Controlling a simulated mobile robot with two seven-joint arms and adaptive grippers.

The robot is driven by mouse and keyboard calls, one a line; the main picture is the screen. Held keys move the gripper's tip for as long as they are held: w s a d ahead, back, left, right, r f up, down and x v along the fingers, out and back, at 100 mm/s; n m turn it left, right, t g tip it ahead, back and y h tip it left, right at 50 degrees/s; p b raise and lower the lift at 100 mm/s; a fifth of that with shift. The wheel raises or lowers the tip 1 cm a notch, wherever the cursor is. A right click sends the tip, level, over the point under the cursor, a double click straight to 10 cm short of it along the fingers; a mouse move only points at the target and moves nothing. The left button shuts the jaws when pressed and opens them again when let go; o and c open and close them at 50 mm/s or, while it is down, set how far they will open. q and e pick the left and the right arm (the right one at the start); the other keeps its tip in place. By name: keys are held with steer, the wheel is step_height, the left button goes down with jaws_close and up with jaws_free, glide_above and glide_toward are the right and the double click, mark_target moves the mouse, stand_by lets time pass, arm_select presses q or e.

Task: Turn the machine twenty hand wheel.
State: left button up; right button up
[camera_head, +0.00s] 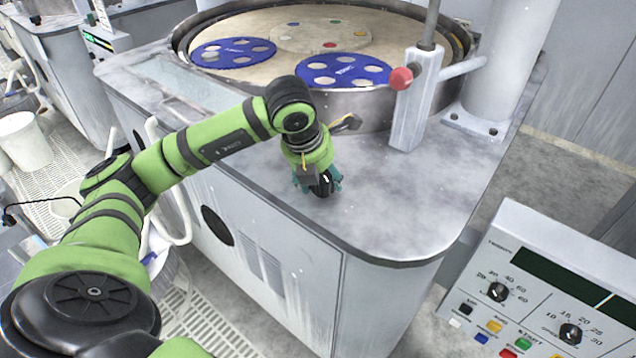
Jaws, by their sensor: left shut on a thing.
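The hand wheel (323,188) shows as a small dark rounded part on the front top of the grey machine (400,190), mostly hidden by my gripper. My left gripper (320,181) reaches down over it from above, with its teal fingers shut on it from both sides. The lower part of the wheel and its mount are hidden. My right gripper is not in view.
A round platen with blue carrier discs (345,69) lies behind my gripper. A post with a red knob (401,78) stands to the right. A control panel (540,300) is at the lower right. A white bucket (25,140) stands at the left.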

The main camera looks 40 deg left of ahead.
arm_select(q)
steer(key=n+b, duration=0.1)
steer(key=n+y, duration=0.1)
steer(key=n, duration=0.1)
steer(key=shift+w+d+n+b, duration=0.1)
steer(key=shift+d+n+b, duration=0.2)
steer(key=shift+d+b, duration=0.1)
steer(key=shift+n+y, duration=0.4)
steer(key=shift+n, duration=0.2)
steer(key=shift+a+r+g, duration=0.2)
steer(key=shift+g, duration=0.1)
steer(key=o, duration=1)
steer(key=shift+w, duration=0.1)
steer(key=shift+o, duration=0.2)
steer(key=shift+w+d+f, duration=0.1)
steer(key=shift+w+f, duration=0.05)
steer(key=shift+s+r, duration=0.2)
steer(key=shift+r, duration=0.05)
steer(key=v, duration=1.1)
steer(key=shift+d+r, duration=0.15)
steer(key=shift+r, duration=0.05)
